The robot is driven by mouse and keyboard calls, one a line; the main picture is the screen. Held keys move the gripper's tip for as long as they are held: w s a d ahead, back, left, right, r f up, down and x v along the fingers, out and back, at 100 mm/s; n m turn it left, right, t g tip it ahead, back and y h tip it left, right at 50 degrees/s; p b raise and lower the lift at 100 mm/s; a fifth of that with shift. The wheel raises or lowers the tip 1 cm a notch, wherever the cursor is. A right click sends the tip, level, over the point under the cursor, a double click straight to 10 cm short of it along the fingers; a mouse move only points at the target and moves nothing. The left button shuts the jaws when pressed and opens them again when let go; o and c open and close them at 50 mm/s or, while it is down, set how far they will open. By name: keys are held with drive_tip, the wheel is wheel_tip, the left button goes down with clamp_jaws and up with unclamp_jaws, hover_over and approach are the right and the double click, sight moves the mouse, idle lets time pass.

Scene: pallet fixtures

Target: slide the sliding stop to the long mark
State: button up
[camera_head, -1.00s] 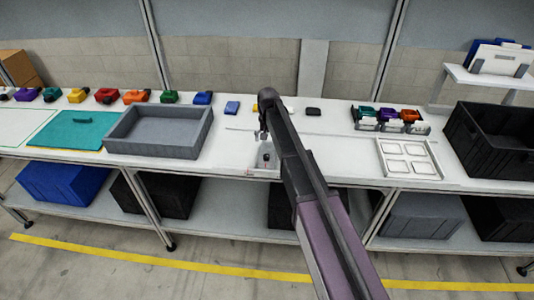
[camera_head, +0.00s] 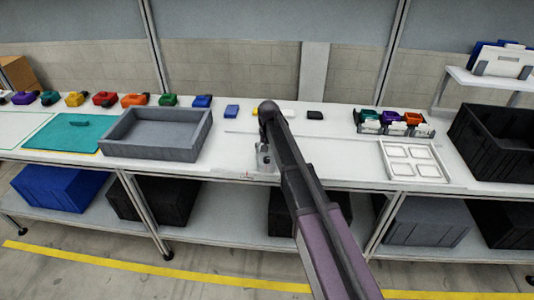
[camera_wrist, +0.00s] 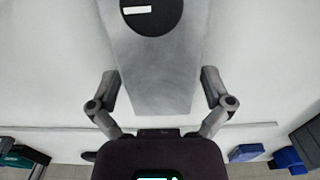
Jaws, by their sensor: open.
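The sliding stop appears to be the grey metal block (camera_wrist: 155,65) with a round black knob (camera_wrist: 152,15) and a white bar on it, in the wrist view. In the head view this grey block (camera_head: 264,163) sits near the table's front edge, partly behind my arm. My gripper (camera_wrist: 160,84) is open, with one finger on each side of the block's narrower end and visible gaps to both sides. Small dark and red marks (camera_head: 247,176) show at the front edge, too small to read. I cannot tell which is the long mark.
A grey tray (camera_head: 112,148) stands to the left. A white four-pocket tray (camera_head: 388,166), a rack of coloured parts (camera_head: 375,130) and a black crate (camera_head: 467,155) stand to the right. A thin strip (camera_wrist: 60,128) runs along the table behind the block.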

sight(251, 157)
drive_tip(key=c, duration=1.1)
drive_tip(key=shift+o, duration=0.2)
drive_tip(key=a, duration=0.7)
drive_tip(key=shift+w, duration=0.1)
drive_tip(key=o, duration=1.1)
drive_tip(key=shift+c, duration=0.2)
drive_tip(key=shift+d, duration=0.1)
